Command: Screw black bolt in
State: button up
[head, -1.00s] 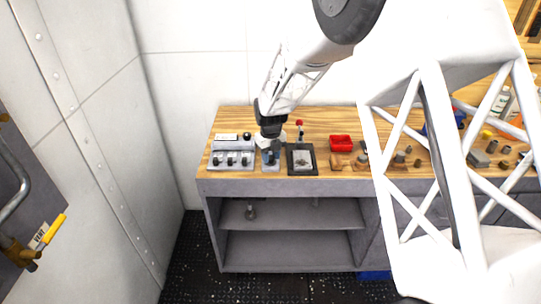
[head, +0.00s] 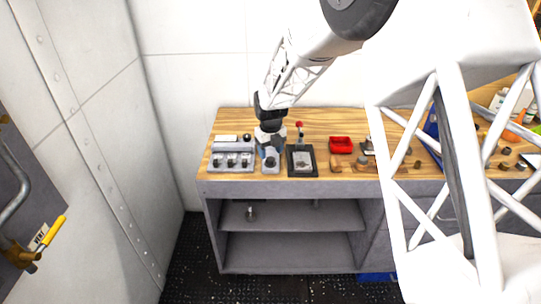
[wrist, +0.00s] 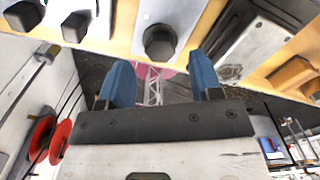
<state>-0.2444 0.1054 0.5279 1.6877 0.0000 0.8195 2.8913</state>
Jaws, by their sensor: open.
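The black bolt (wrist: 160,42) shows its dark hexagonal head on a pale grey block (wrist: 152,14) in the wrist view. In the head view the small grey block (head: 271,167) stands on the bench with the dark bolt head (head: 270,160) on top. How deep the bolt sits cannot be seen. My gripper (wrist: 160,78) has two blue fingers spread apart with nothing between them. The bolt head lies beyond the fingertips in the wrist view, apart from them. In the head view my gripper (head: 268,147) is just behind and above the block.
A grey switch panel (head: 231,160) stands close on the left. A dark-framed plate with a red-tipped lever (head: 301,160) is close on the right. A red bin (head: 340,145) and several small parts lie further right. A wall rises behind the wooden bench (head: 345,120).

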aim_at(271, 159)
jog(key=shift+r, duration=2.6)
